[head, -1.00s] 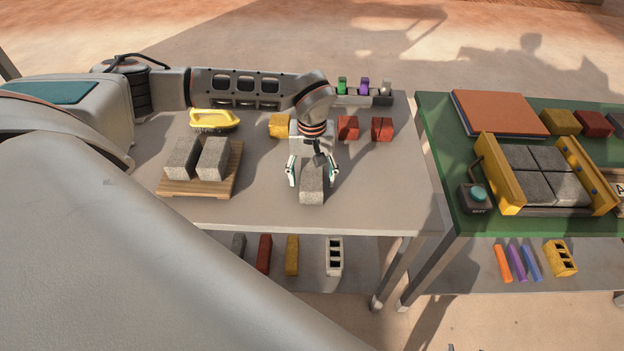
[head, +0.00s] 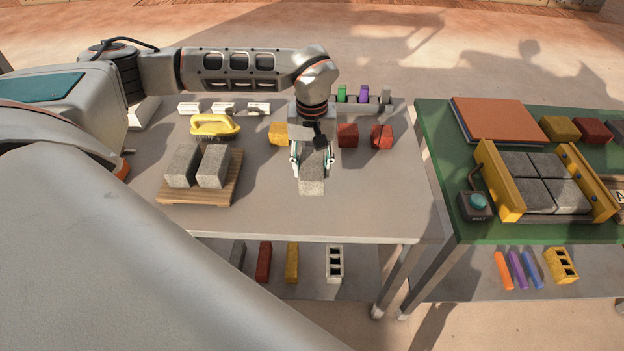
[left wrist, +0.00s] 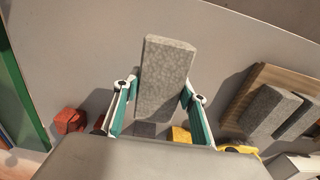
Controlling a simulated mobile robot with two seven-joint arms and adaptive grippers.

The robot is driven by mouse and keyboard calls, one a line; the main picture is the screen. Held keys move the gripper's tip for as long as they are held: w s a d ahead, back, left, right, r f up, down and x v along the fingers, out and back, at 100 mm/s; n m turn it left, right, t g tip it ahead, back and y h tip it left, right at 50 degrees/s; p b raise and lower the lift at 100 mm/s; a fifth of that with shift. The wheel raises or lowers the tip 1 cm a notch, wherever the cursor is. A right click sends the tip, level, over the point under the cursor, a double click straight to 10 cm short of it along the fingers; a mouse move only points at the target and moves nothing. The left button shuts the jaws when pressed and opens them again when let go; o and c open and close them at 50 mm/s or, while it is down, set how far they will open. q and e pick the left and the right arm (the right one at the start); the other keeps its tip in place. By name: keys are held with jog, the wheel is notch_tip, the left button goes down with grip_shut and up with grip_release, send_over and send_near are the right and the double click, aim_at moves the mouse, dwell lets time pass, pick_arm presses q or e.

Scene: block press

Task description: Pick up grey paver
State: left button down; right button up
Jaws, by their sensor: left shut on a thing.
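The grey paver (head: 312,184) is a speckled block near the middle of the grey table (head: 385,205). My left gripper (head: 312,168) reaches down over it from behind, with one finger on each long side, shut on it. In the left wrist view the paver (left wrist: 165,75) stands out lengthwise between the two green-and-white fingers. I cannot tell whether its underside touches the table. Two more grey blocks (head: 182,165) (head: 212,166) sit on a wooden pallet (head: 180,198) to the left. My right gripper is not in view.
A yellow-handled tool (head: 214,125), a yellow block (head: 279,133) and red blocks (head: 348,135) (head: 381,136) lie behind. On the green table (head: 460,190), a yellow-sided press (head: 497,185) holds several grey pavers, with a button box (head: 476,206) beside it. The table's front right is clear.

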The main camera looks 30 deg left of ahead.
aim_at(312, 163)
pick_arm(q)
notch_tip(312, 163, up, 13)
jog(key=shift+r, duration=0.2)
